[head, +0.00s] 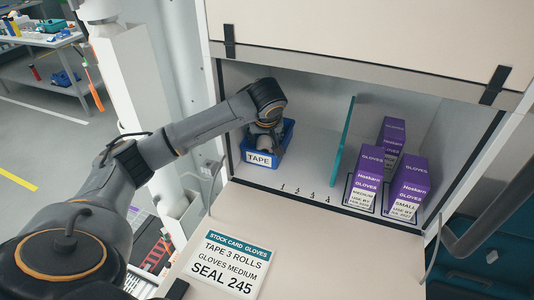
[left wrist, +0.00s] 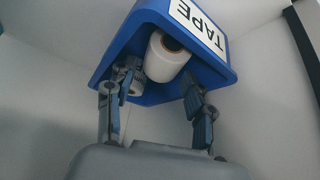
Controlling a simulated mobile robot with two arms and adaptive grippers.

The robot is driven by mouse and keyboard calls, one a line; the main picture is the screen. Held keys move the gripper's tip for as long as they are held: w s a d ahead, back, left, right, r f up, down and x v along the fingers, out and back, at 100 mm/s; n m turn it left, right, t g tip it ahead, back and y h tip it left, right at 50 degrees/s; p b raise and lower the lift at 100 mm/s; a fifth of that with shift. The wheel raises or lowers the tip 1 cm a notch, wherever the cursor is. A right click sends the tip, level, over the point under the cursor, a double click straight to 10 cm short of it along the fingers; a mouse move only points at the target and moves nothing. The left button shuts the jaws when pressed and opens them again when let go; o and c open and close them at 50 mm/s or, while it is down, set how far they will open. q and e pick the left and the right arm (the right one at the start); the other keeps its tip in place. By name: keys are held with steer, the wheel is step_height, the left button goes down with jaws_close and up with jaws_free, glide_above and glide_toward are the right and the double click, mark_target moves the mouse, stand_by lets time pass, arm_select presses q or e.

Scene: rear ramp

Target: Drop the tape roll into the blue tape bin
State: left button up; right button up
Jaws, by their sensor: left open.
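The blue tape bin (head: 246,154), labelled TAPE, stands at the left end of the cabinet compartment; it also shows in the left wrist view (left wrist: 222,72). A white tape roll (left wrist: 166,60) is inside the bin, its cored end towards the camera. A second white piece, probably another roll (left wrist: 133,89), shows partly behind a finger. My left gripper (left wrist: 160,78) is open, its fingers reaching into the bin's mouth on either side of the nearer roll. In the head view my left gripper (head: 266,138) is over the bin, its fingertips mostly hidden. My right gripper is not in view.
A teal divider (head: 343,139) stands upright right of the bin. Purple glove boxes (head: 367,170) stand beyond it at the right. A stock card (head: 226,259) lies on the pale flap in front. The compartment floor between bin and divider is clear.

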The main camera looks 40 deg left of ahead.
mark_target(266, 140)
arm_select(q)
steer(key=b+v, duration=0.1)
steer(key=v, duration=0.2)
steer(key=shift+s+d+r+b, duration=0.15)
steer(key=shift+d+r+b, duration=0.05)
steer(key=shift+d+b, duration=0.1)
steer(key=s+d+b, duration=0.1)
steer(key=s+d, duration=0.6)
steer(key=s, duration=0.3)
steer(key=shift+d+r, duration=0.2)
steer(key=shift+r, duration=0.15)
